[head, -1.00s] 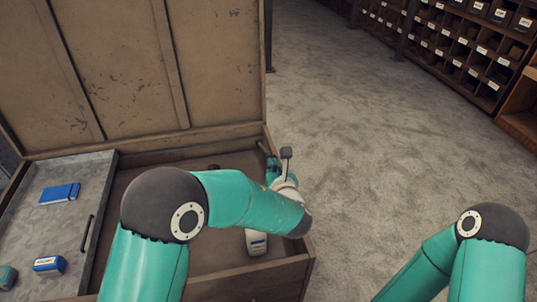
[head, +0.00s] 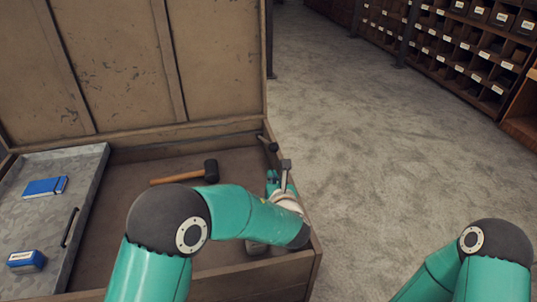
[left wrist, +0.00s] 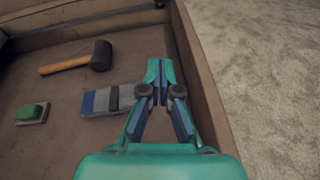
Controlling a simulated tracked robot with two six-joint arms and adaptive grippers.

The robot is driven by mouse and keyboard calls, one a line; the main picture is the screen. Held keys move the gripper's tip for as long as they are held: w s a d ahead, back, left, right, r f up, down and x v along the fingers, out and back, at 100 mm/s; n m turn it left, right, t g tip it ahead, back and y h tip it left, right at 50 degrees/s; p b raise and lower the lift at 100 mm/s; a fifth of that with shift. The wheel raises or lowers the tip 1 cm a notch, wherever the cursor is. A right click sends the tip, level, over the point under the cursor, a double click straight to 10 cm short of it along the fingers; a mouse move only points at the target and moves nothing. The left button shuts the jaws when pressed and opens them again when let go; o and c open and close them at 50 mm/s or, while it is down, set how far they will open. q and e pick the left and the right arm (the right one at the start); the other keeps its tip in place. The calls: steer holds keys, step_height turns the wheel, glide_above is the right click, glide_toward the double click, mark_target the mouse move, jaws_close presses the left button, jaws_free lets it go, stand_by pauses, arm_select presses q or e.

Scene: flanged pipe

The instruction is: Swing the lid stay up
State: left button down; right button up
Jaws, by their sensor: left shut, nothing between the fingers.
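The wooden chest (head: 170,137) has its lid (head: 120,60) standing open. What looks like the lid stay, a short dark bar with a rounded end (head: 270,143), lies low at the chest's back right corner, beside the rim. A dark piece at the top edge of the left wrist view (left wrist: 159,3) may be its end. My left gripper (head: 271,177) is shut and empty inside the chest, near the right wall and short of the bar. In the left wrist view its fingertips (left wrist: 160,70) are together, with no contact on the stay visible. My right gripper is out of view.
A mallet (head: 185,172) lies on the chest floor. A grey and blue item (left wrist: 108,100) and a green block (left wrist: 31,113) lie near it. A grey tray (head: 50,215) with blue boxes fills the left side. Open floor (head: 350,130) lies right of the chest.

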mark_target(265, 140)
arm_select(q)
steer(key=w+a+r+p, duration=0.1)
steer(key=w+a+p, duration=0.1)
steer(key=w, duration=0.8)
steer(key=shift+s, duration=0.1)
